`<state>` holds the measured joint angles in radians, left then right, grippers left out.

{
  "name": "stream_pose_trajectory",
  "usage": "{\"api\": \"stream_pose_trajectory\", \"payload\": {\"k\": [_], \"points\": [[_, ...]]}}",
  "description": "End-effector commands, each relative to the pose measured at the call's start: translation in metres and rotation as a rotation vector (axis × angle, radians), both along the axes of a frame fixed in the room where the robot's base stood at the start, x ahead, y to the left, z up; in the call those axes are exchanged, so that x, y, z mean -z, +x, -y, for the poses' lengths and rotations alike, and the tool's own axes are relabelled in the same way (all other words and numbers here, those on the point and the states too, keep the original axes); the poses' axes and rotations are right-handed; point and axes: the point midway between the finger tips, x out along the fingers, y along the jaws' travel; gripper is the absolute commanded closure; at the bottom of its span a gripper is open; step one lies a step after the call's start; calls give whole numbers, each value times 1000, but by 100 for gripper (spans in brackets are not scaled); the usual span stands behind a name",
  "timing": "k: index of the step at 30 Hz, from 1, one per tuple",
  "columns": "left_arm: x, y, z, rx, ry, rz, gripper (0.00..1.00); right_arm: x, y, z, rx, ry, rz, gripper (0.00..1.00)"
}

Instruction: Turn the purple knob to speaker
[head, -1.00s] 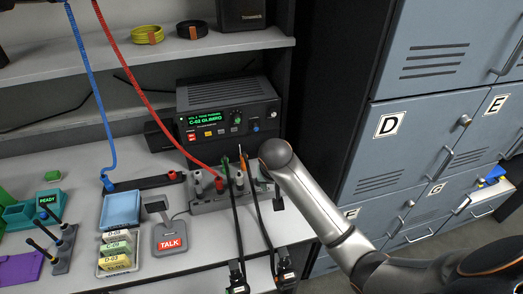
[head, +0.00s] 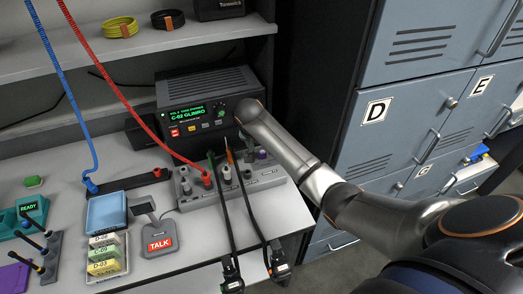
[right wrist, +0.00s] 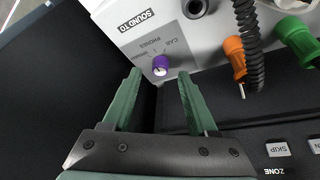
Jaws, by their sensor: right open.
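The purple knob (right wrist: 160,66) is on a light grey panel, under a "SOUND TO" label, with "CAB" and "PHONES" printed beside it. A white mark shows on the knob, but I cannot tell which setting it points to. In the head view the knob (head: 262,154) is at the right part of the connector panel (head: 268,178). My right gripper (right wrist: 159,76) is open, with its two green fingers on either side of the knob in the picture and no clear contact. In the head view its fingers are hidden behind my wrist. My left gripper is not in view.
The black radio (head: 180,105) stands behind the panel, partly covered by my arm. An orange plug (right wrist: 235,60) and a green plug (right wrist: 296,42) sit right of the knob in the wrist view. Black cables hang over the desk's front edge. Blue lockers (head: 405,130) stand at right.

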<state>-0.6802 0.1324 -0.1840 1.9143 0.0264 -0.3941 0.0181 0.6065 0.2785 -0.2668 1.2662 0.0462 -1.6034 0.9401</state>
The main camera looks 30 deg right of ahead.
Motion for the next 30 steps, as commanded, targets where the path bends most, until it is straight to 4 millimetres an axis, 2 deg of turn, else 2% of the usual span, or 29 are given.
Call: {"api": "stream_pose_trajectory", "payload": {"k": [7, 17, 30], "points": [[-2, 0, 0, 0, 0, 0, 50, 20, 5, 7, 0, 0, 0, 41], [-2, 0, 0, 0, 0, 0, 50, 23, 6, 7, 0, 0, 1, 41], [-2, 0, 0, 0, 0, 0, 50, 22, 6, 7, -1, 0, 1, 89]]}}
